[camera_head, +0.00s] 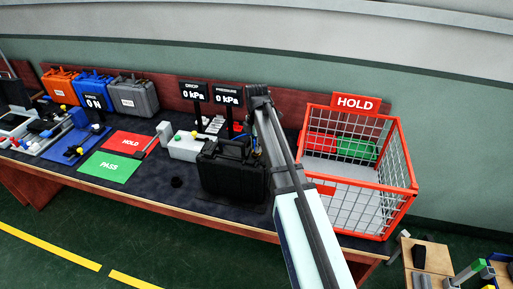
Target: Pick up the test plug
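I cannot identify the test plug with certainty.
A red wire basket (402,165) marked HOLD stands right of my arm, with red and green cases inside. Left are a green PASS pad (110,167), a red HOLD pad (128,142) and a grey box (186,150). Orange, blue and grey cases line the back wall.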

